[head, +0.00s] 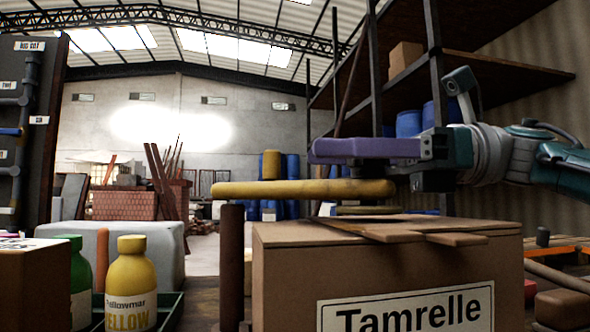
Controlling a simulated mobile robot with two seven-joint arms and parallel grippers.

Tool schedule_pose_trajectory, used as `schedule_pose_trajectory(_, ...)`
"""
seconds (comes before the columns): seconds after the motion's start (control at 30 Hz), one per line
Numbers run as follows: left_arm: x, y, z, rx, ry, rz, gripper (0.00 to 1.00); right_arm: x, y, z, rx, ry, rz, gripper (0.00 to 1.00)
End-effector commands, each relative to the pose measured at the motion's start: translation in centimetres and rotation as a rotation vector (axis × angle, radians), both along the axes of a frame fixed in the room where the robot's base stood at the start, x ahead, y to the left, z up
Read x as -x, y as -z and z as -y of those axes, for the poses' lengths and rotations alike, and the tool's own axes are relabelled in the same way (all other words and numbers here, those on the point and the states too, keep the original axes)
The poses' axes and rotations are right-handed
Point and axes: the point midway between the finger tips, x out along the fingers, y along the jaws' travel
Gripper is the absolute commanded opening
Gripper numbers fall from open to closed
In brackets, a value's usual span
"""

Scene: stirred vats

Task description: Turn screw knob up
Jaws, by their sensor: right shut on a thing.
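A purple bar (365,149) lies nearly level in the head view, with its right end in the dark jaws of my right gripper (431,150). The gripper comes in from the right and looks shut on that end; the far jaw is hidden. Just below is a long yellow bar or disc rim (290,189), seen almost edge-on, with a thicker right end. Whether the purple and yellow parts are joined cannot be told. Which of them is the screw knob is not clear. My left gripper is not in view.
A cardboard box marked Tamrelle (385,280) stands close in front, below the yellow part, its flaps on top. A brown upright post (231,265) is beside it. Yellow (131,275) and green (78,275) bottles stand at lower left. Shelving (437,60) rises behind my right arm.

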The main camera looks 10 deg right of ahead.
Motion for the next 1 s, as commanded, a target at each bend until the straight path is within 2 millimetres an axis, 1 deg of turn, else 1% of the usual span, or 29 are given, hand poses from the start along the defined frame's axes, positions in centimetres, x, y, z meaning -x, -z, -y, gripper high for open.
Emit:
schedule_pose_trajectory(0.2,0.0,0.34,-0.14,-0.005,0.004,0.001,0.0,0.09,0.05,-0.06,0.001,-0.036,-0.001,0.0)
schedule_pose_trajectory(0.6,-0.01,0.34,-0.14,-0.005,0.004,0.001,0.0,0.16,0.04,-0.1,0.002,-0.042,0.0,0.0)
schedule_pose_trajectory(0.63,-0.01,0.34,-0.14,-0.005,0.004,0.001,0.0,0.16,0.04,-0.1,0.002,-0.042,0.0,0.53)
schedule_pose_trajectory(0.87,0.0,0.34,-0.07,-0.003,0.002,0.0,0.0,0.13,0.05,-0.08,0.002,-0.041,0.0,0.79)
schedule_pose_trajectory(0.9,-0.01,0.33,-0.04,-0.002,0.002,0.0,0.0,0.12,0.05,-0.06,0.002,-0.04,0.0,0.81)
schedule_pose_trajectory(1.0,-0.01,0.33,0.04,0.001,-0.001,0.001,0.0,0.11,0.04,-0.05,0.001,-0.04,-0.001,0.81)
